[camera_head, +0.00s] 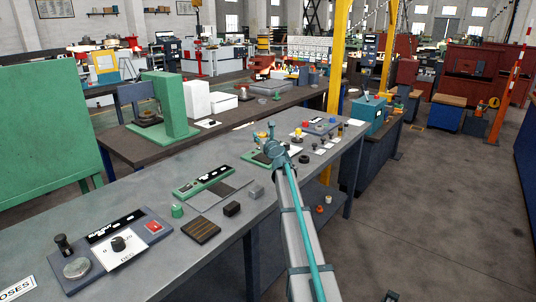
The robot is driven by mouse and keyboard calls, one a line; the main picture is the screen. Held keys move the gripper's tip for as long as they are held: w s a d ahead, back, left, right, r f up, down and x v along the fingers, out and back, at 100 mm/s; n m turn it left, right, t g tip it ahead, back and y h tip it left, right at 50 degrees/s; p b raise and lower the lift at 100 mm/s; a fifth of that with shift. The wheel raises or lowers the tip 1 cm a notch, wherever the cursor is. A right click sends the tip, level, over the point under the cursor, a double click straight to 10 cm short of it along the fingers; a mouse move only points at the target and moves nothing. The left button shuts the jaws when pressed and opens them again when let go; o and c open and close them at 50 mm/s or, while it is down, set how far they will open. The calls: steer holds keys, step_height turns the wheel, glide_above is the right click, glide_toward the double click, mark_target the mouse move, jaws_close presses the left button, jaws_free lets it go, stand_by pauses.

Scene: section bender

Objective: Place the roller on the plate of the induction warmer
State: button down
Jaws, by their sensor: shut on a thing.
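My gripper (268,143) is over the far part of the long grey bench (150,206), at the end of my arm, which reaches up from the bottom of the view. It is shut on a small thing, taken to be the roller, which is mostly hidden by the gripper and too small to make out. A low green unit (250,157) lies just behind and below the gripper, partly hidden by it; I cannot tell for sure whether it is the induction warmer. I cannot tell whether the held thing touches anything.
A green unit with a black display (205,182), dark blocks (232,208) and a dial panel (122,245) lie along the near bench. Several small parts and knobs stand to the gripper's right. A yellow post (336,60) rises behind.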

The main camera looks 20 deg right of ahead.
steer(key=w+d+f+b, duration=0.1)
steer(key=w+d+f, duration=0.1)
steer(key=w, duration=0.1)
steer(key=w+d+f+b, duration=0.1)
steer(key=w+d+f, duration=0.1)
steer(key=w+f, duration=0.1)
steer(key=w+d+f+b, duration=0.1)
steer(key=w+d+f, duration=0.1)
steer(key=w+f, duration=0.1)
steer(key=shift+w+d+f, duration=0.2)
steer(key=shift+w+d, duration=0.1)
steer(key=shift+w, duration=0.35)
steer(key=shift+w+d+f, duration=0.25)
steer(key=shift+w+f, duration=0.15)
steer(key=shift+f, duration=0.2)
steer(key=shift+f+b, duration=0.65)
steer(key=shift+f, duration=0.95)
steer(key=shift+f, duration=0.15)
steer(key=c, duration=0.5)
jaws_free()
